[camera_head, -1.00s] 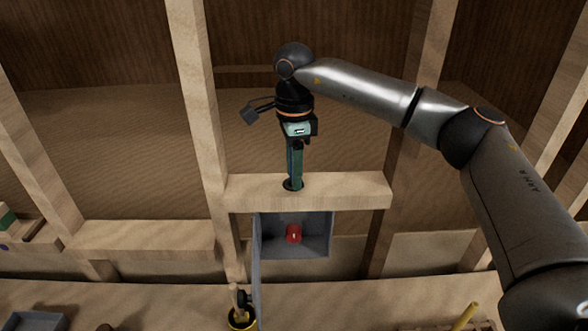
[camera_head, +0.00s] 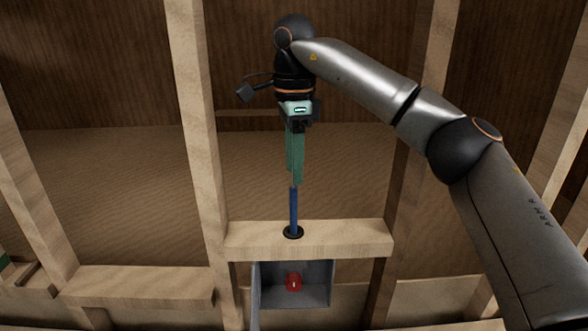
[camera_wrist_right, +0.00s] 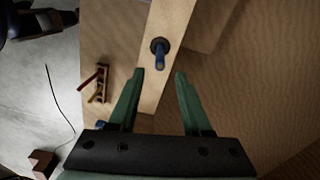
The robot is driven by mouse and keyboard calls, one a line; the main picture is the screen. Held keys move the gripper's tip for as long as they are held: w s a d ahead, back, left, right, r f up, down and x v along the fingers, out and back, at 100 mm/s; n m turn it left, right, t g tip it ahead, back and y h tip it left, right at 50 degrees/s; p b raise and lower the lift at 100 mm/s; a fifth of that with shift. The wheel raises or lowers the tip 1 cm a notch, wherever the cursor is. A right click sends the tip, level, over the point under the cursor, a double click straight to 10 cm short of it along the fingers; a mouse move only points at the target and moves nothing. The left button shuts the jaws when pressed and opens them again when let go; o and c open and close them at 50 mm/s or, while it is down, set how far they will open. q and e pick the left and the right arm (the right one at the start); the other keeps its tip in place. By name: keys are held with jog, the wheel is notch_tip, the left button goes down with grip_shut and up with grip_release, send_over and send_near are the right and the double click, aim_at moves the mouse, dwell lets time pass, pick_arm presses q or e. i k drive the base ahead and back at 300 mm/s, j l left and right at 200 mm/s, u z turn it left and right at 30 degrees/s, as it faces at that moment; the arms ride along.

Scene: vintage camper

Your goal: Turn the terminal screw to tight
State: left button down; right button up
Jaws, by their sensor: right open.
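An open grey box (camera_head: 262,290) sits under a horizontal wooden beam, with a small red part (camera_head: 294,282) inside. I cannot make out a terminal screw or its setting. A blue rod (camera_head: 293,210) stands upright in a black ring (camera_head: 293,232) on the beam. The rod also shows in the wrist view (camera_wrist_right: 160,60), just beyond the fingertips. My right gripper (camera_head: 296,183) points down above the rod, its green fingers at the rod's upper end. In the wrist view the fingers (camera_wrist_right: 160,74) are apart with nothing held between them. My left gripper is not in view.
The horizontal beam (camera_head: 350,238) runs between two upright studs, the left stud (camera_head: 197,130) close beside the gripper. Another wooden ledge (camera_head: 140,285) is at lower left. A small wooden rack (camera_wrist_right: 98,85) shows in the wrist view. The space around the gripper is clear.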

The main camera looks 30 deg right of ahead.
aim_at(293, 281)
jog(key=k, duration=1)
